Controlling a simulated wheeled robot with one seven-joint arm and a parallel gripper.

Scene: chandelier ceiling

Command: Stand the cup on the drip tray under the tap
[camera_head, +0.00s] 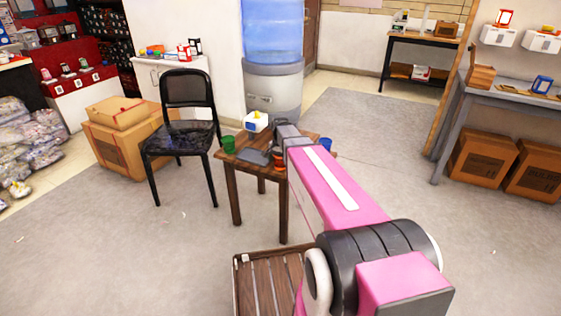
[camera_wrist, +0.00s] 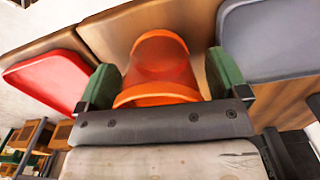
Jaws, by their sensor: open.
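An orange cup (camera_wrist: 160,65) lies between the two green fingers of my open gripper (camera_wrist: 162,78) in the wrist view. It overlaps the wooden tabletop, and I cannot tell whether the fingers touch it. In the head view, orange cup-like shapes (camera_head: 279,160) show at the table's front, beside my arm. A green cup (camera_head: 228,144) stands at the table's left and a blue cup (camera_head: 326,144) at its right. A water dispenser (camera_head: 273,78) with a blue bottle stands behind the table. I cannot make out its tap or drip tray clearly.
The small wooden table (camera_head: 233,168) carries a grey tray (camera_head: 256,156) and a white-and-blue box (camera_head: 256,122). The wrist view shows a red tray (camera_wrist: 48,80) left and a grey-blue tray (camera_wrist: 272,40) right. A black chair (camera_head: 188,92) stands left. The floor at right is clear.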

